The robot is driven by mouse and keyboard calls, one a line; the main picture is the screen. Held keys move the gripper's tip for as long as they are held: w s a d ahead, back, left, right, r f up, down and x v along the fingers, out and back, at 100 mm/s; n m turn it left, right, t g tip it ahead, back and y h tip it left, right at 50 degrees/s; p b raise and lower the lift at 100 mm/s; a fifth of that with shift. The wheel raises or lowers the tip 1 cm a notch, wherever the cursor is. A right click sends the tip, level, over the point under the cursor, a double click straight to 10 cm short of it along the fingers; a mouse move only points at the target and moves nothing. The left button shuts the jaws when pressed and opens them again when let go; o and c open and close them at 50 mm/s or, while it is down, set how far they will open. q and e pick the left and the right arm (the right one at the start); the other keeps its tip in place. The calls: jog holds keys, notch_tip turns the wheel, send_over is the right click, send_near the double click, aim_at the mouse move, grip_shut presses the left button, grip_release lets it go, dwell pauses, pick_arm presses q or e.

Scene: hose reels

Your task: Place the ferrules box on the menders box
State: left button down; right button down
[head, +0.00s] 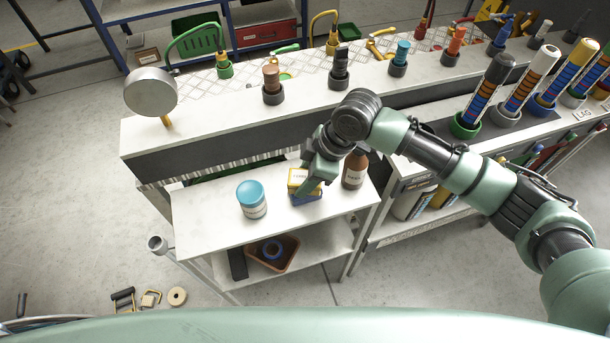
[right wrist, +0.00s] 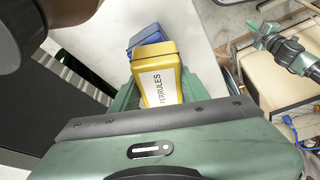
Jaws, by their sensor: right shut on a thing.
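The yellow ferrules box (head: 298,177) is held in my right gripper (head: 312,180) over the small white-topped bench. In the right wrist view its label reads FERRULES (right wrist: 157,82), and it sits between the fingers. A blue box (head: 306,199) is on the bench directly beneath; its label is not readable, so I cannot confirm it is the menders box. In the right wrist view, the blue box (right wrist: 146,37) shows partly behind the yellow one, which looks slightly offset. I cannot tell whether the two touch. My left gripper is not in view.
A white jar with a blue lid (head: 251,199) stands left of the boxes. A brown bottle (head: 354,169) stands close on their right, near my gripper. The bench's front left top (head: 205,225) is clear. A tray (head: 273,252) sits on the shelf below.

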jog(key=shift+f, duration=0.1)
jog(key=c, duration=0.7)
grip_release()
jog(key=b+v, duration=0.1)
jog(key=v, duration=1.1)
jog(key=shift+b, duration=0.3)
